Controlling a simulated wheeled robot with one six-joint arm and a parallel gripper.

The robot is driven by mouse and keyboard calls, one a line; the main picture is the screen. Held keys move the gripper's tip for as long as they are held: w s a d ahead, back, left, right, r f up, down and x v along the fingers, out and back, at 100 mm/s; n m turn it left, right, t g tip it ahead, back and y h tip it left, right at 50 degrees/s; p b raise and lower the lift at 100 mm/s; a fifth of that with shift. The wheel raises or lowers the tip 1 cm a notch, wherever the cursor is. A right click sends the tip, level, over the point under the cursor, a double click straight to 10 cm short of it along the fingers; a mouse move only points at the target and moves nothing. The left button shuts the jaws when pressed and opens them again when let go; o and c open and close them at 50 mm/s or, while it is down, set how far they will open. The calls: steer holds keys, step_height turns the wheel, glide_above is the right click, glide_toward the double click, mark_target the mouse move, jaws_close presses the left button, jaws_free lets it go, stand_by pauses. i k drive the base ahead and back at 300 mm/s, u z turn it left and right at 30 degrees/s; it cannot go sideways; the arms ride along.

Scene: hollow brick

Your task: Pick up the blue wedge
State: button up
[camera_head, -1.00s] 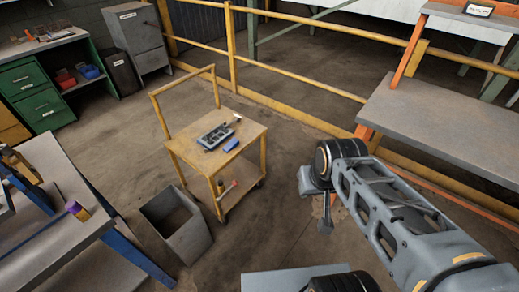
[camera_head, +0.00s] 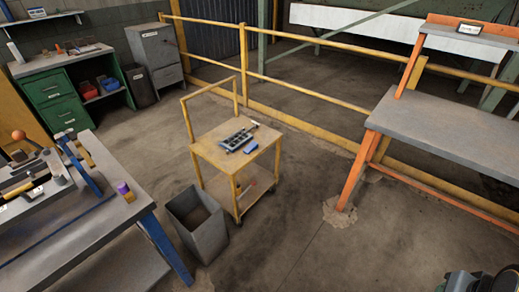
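A small blue block (camera_head: 251,147), which looks like the blue wedge, lies on the top of the yellow cart (camera_head: 216,158). It sits near the cart top's front right part, beside a dark tray with compartments (camera_head: 236,138). Its exact shape is too small to tell. My gripper is not in view. Only a dark piece of my own arm shows in the bottom right corner, far from the cart.
A grey open bin (camera_head: 205,235) stands at the cart's front left. A blue-legged workbench (camera_head: 75,225) is at the left, an orange-framed bench (camera_head: 440,130) at the right. A yellow railing (camera_head: 300,90) runs behind. The floor right of the cart is clear.

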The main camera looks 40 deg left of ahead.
mark_target(254, 145)
steer(key=u, duration=0.25)
steer(key=i, duration=1.5)
steer(key=u, duration=0.8)
steer(key=i, duration=1.1)
steer(key=u, duration=1.65)
steer(key=i, duration=0.7)
steer(key=u, duration=0.75)
